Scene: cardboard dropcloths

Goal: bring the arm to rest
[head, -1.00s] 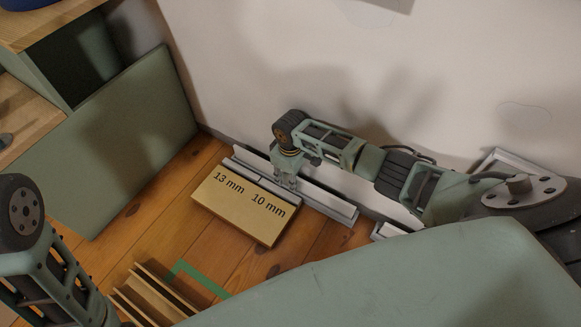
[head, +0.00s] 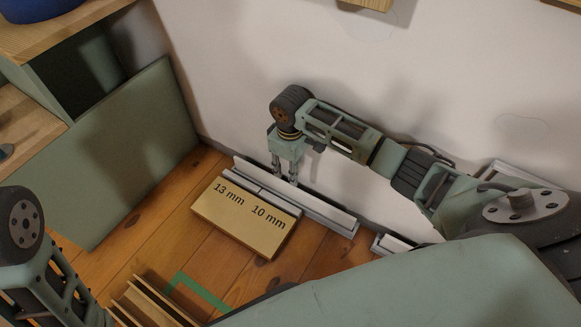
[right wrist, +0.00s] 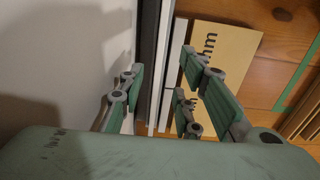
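My right gripper (head: 286,181) points down near the wall, just above the far edge of a tan board marked "13 mm" and "10 mm" (head: 237,222). In the right wrist view its fingers (right wrist: 165,95) are spread apart with nothing seen held between them. The board, with pale strips along its far edge, lies beyond the right-hand fingers in that view. My left arm shows at the lower left of the head view, but its gripper is out of view.
A grey rail (head: 325,213) runs along the wall base behind the board. A green panel (head: 125,155) leans at the left by a shelf. Wooden slats (head: 150,302) and green tape (head: 205,291) are at the bottom. Bare wooden floor (head: 165,212) lies between.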

